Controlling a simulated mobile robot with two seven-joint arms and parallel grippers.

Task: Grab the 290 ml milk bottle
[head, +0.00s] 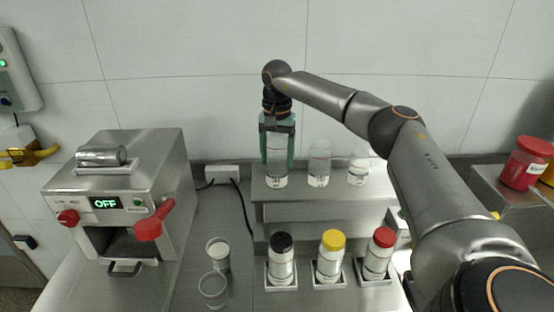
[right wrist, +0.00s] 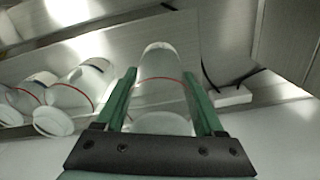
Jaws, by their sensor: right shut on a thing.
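Three clear bottles with white labels stand in a row on the upper metal shelf in the head view. My right gripper (head: 277,158) reaches down from above, its green fingers shut on the leftmost clear bottle (head: 276,179). The bottle is upright and appears to be on or just above the shelf; I cannot tell which. In the right wrist view this bottle (right wrist: 160,75), with a red line around it, lies between the two fingers (right wrist: 162,100). The other two are the middle bottle (head: 319,165) and the right bottle (head: 358,170). The label volumes are too small to read. My left gripper is not in view.
The upper shelf (head: 300,194) stands against the wall. Below it stand a black-capped bottle (head: 281,262), a yellow-capped bottle (head: 331,258) and a red-capped bottle (head: 378,255) in holders. A steel machine (head: 120,190) with red handles is at left. Two glasses (head: 213,287) stand beside it.

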